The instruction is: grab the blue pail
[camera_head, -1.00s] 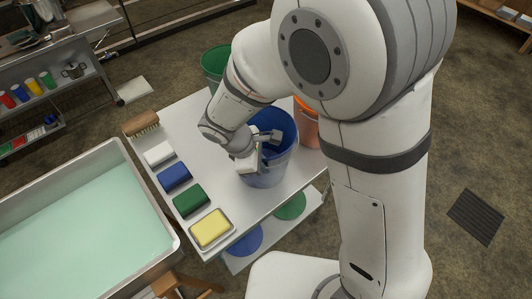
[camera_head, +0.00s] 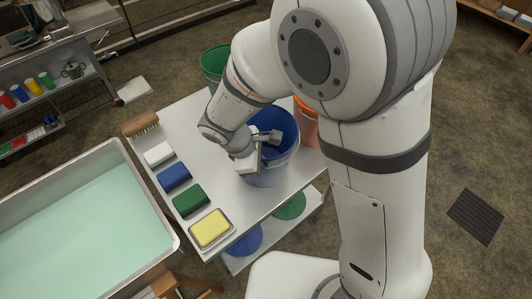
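The blue pail (camera_head: 281,158) stands upright on the light table, its open top facing up and its inside dark blue. My gripper (camera_head: 266,141) is at the left side of the pail's rim. One grey finger shows over the pail's opening, and another part of the gripper shows in front of the near left wall. My wrist and the gripper body hide the left part of the rim. I cannot tell whether the fingers touch or press the wall.
A green pail (camera_head: 213,62) stands behind and an orange pail (camera_head: 306,128) stands close on the right, partly behind my arm. A brush, several coloured blocks and a yellow sponge (camera_head: 210,228) line the table's left edge. A basin of pale green liquid (camera_head: 80,228) is at left.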

